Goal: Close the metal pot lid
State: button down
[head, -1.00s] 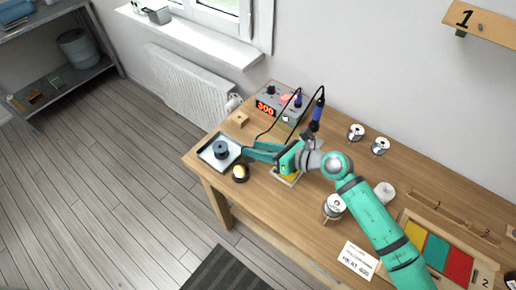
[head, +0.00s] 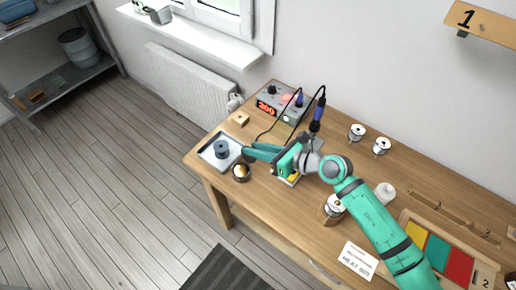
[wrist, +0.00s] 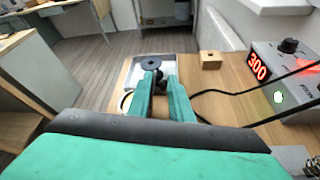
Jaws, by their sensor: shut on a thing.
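The small metal pot (head: 240,176) stands near the front left of the bench. In the wrist view only a pale curved edge (wrist: 125,101) shows left of my fingers, perhaps the pot's. My gripper (head: 248,152) is just behind the pot in the head view, beside the tray. In the wrist view my gripper (wrist: 158,80) is shut on a small dark thing at its fingertips; I cannot tell what it is.
A wooden block (head: 241,119) and a soldering station (head: 280,103) with a cable stand behind. The bench's front edge is close to the pot.

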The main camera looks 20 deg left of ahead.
aim_at(241, 178)
jog(key=n, duration=0.1)
jog(key=s+n+t, duration=0.2)
jog(key=shift+s+a+r+h, duration=0.2)
jog(key=shift+a+r+h, duration=0.15)
jog(key=shift+h, duration=0.05)
jog(key=s+n+t, duration=0.1)
jog(key=s+a+n+t, duration=0.1)
jog(key=n, duration=0.1)
jog(key=shift+s+f+t, duration=0.15)
jog(key=shift+f+t, duration=0.05)
jog(key=shift+t, duration=0.1)
jog(key=s+n+t, duration=0.1)
jog(key=f+n+t, duration=0.1)
jog(key=n, duration=0.1)
jog(key=shift+s+a+f, duration=0.2)
jog(key=shift+s, duration=0.2)
jog(key=shift+s+a+f+n+t, duration=0.15)
jog(key=shift+s+f+n+t, duration=0.25)
jog(key=shift+n, duration=0.5)
jog(key=shift+s+a+f+n+t, duration=0.1)
jog(key=shift+s+f+n+t, duration=0.25)
jog(key=shift+n, duration=0.55)
jog(key=shift+w+f, duration=0.1)
jog(key=shift+w, duration=0.05)
jog(key=c, duration=1.7)
grip_release()
jog(key=shift+f, duration=0.1)
jog(key=shift+a+f, duration=0.15)
